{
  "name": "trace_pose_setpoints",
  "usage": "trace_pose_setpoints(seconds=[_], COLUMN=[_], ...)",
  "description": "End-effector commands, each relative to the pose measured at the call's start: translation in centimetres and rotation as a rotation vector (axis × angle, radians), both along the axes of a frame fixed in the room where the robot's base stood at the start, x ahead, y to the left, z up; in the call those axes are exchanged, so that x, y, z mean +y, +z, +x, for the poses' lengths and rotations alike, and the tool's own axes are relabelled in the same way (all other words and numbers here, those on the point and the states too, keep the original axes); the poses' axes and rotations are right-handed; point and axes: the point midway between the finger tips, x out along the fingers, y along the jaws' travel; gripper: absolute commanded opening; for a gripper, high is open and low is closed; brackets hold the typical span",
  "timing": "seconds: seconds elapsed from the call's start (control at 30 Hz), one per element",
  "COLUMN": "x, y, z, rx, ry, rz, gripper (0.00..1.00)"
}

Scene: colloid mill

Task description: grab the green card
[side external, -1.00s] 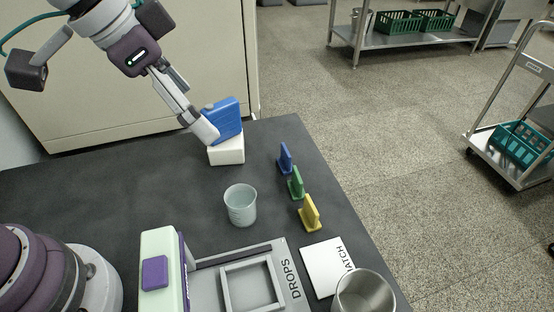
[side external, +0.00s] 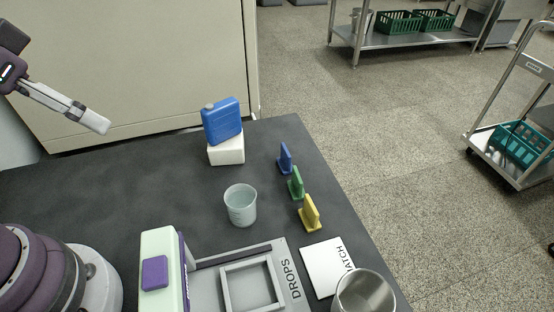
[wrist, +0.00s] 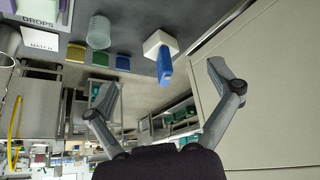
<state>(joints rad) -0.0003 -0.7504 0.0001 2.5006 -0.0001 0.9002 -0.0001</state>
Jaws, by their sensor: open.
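The green card (side external: 296,184) stands upright in a small base near the table's right edge, between a blue card (side external: 285,159) and a yellow card (side external: 310,213). In the wrist view the green card (wrist: 99,59) shows between the yellow card (wrist: 76,53) and the blue card (wrist: 123,62). My gripper (side external: 104,124) is at the upper left in the side view, above the table and well away from the cards. In the wrist view my gripper (wrist: 163,82) has its fingers spread wide with nothing held between them.
A blue jug (side external: 222,121) stands on a white block (side external: 227,150) at the back. A clear beaker (side external: 241,206) stands left of the cards. A machine with a square frame (side external: 252,284), a white plate (side external: 326,266) and a metal cup (side external: 364,293) are at the front.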

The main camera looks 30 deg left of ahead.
Motion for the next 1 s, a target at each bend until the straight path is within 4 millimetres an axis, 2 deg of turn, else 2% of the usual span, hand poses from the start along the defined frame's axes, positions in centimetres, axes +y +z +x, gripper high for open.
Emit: trace_pose_setpoints(seconds=[0.4,0.67,1.0], x=[-0.01,-0.01,-0.16], y=[0.00,0.01,0.12], z=[0.01,0.02,0.37], rx=[0.000,0.000,0.003], ry=[-0.001,0.000,-0.016], rz=[0.000,0.000,0.004], gripper=[0.89,0.56,0.55])
